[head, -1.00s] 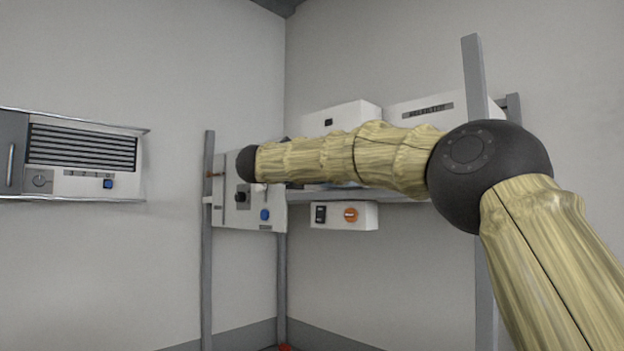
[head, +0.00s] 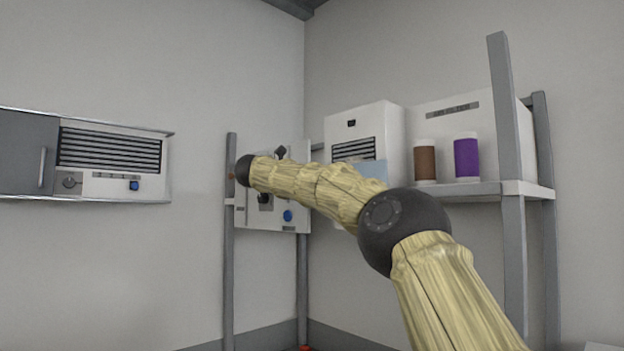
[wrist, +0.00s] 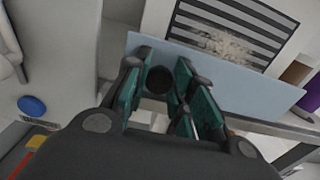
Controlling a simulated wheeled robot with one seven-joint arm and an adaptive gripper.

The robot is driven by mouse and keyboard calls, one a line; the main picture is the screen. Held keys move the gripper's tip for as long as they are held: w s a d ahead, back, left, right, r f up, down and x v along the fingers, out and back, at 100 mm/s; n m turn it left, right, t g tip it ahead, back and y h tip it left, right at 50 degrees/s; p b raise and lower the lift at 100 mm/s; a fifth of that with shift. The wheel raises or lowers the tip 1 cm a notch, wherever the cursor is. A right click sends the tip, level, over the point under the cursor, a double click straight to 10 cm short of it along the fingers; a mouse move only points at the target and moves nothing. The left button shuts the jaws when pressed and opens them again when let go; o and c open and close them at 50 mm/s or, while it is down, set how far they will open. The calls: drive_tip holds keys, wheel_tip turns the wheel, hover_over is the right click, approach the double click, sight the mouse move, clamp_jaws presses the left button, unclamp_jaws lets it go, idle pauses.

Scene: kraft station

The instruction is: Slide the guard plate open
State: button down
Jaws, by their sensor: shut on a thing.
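The guard plate (wrist: 250,90) is a flat pale blue panel in front of the slatted vent (wrist: 245,22) in the wrist view. Part of the vent shows above it, with a pale dusty patch. A dark round knob (wrist: 159,80) sits at the plate's left part. My gripper (wrist: 161,88), with teal pads, is shut on this knob. In the head view the plate (head: 370,171) shows in front of the lower vent of a white box, partly behind my arm. My gripper cannot be made out clearly there.
A brown cup (head: 424,160) and a purple cup (head: 466,158) stand on the shelf (head: 455,190) right of the box. A panel with a blue button (head: 287,216) stands left. A grey post (head: 507,120) rises at right. A wall unit (head: 110,150) hangs far left.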

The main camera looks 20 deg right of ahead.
drive_tip(key=c, duration=1.2)
unclamp_jaws()
drive_tip(key=shift+s+d, duration=0.1)
drive_tip(key=shift+a, duration=0.2)
drive_tip(key=v, duration=1.1)
drive_tip(key=shift+s+a, duration=0.1)
drive_tip(key=shift+a, duration=0.25)
